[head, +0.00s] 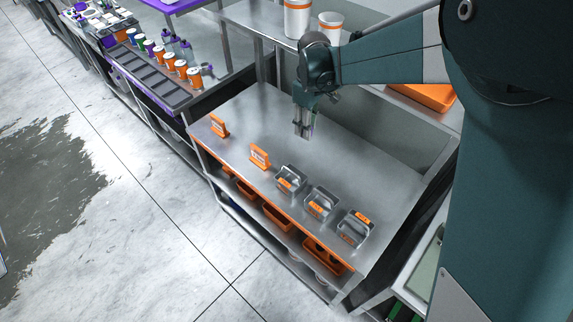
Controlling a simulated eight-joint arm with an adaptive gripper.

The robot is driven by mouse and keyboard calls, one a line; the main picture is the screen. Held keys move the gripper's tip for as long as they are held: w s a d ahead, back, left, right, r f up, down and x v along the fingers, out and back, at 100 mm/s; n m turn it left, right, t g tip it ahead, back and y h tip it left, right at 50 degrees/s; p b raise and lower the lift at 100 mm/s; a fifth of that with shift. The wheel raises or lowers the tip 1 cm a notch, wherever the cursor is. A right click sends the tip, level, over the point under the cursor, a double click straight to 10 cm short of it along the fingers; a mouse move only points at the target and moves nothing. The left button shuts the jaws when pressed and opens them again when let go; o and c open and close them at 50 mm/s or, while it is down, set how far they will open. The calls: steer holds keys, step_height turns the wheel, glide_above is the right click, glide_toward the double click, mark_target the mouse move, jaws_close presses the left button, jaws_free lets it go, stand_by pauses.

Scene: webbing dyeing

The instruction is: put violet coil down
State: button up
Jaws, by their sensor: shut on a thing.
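My gripper (304,131) points down over the back middle of the steel table (365,165). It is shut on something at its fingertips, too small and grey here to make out. I see no violet coil that I can pick out, either on this table or in the gripper. Three small metal trays with orange labels stand along the front right of the table: a left one (290,180), a middle one (320,203) and a right one (354,229). My gripper is behind the left tray and apart from it.
Two orange stands, one (219,126) at the left corner and another (259,156), stand along the front edge. Orange bins (277,217) sit on the shelf below. White tubs (297,20) stand behind. Bottles and orange cups (181,68) fill the far-left bench. The table's back middle is clear.

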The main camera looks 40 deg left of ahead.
steer(key=a+f, duration=0.4)
steer(key=a, duration=0.4)
steer(key=a+f+b, duration=0.1)
steer(key=a+f, duration=0.3)
steer(key=a, duration=0.5)
steer(key=shift+s+f+n+b, duration=0.25)
steer(key=shift+s+n+b, duration=0.05)
steer(key=shift+s+n, duration=0.1)
steer(key=shift+f, duration=3.15)
steer(key=shift+f, duration=1.85)
steer(key=shift+f+b, duration=0.1)
steer(key=shift+b, duration=0.2)
steer(key=o, duration=0.4)
steer(key=shift+f, duration=0.1)
steer(key=o, duration=0.5)
steer(key=shift+c, duration=0.2)
